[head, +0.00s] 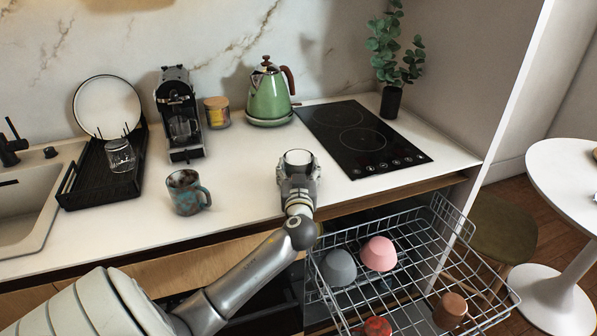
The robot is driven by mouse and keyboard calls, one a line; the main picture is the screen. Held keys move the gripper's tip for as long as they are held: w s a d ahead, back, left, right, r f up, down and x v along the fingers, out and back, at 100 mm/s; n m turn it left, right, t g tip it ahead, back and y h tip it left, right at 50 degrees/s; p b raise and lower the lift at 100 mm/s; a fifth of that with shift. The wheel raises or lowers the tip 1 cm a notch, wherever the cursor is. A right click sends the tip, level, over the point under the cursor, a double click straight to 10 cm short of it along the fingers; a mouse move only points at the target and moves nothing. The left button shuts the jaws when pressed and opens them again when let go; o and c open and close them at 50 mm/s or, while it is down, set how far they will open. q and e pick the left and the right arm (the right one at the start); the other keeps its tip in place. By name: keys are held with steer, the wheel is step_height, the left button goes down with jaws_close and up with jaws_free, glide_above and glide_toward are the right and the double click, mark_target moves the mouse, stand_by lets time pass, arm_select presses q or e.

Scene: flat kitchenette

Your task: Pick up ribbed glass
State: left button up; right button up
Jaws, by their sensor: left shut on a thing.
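My left gripper (299,180) is over the front part of the white counter, to the left of the black cooktop. It is shut on a clear glass with a pale round rim, which I take to be the ribbed glass (298,157). The fingers hide much of its side, and I cannot tell whether its base touches the counter. Another clear glass (120,156) stands in the black dish rack (88,180) at the left. My right gripper is not in view.
A patterned mug (186,192) stands left of my gripper. The cooktop (363,138) lies to the right. A pulled-out dishwasher rack (420,240) holds several dishes below the counter edge.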

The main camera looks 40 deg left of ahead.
arm_select(q)
steer(key=shift+d+b, duration=0.1)
steer(key=shift+b, duration=0.35)
steer(key=b+v, duration=0.3)
steer(key=v, duration=1.5)
steer(key=shift+b, duration=0.4)
steer(key=shift+d+r, duration=0.1)
steer(key=shift+r, duration=0.05)
steer(key=s+d+f+m+t+h+p, duration=0.1)
steer(key=s+d+m+t+h+p, duration=0.1)
steer(key=d+m+h, duration=0.4)
steer(key=s+d+f+m+t+h+p, duration=0.2)
steer(key=d+m+h, duration=0.4)
steer(key=d+m, duration=0.5)
steer(key=s+p, duration=0.1)
steer(key=s, duration=0.1)
steer(key=shift+s+f+m+t, duration=0.3)
steer(key=shift+s, duration=0.05)
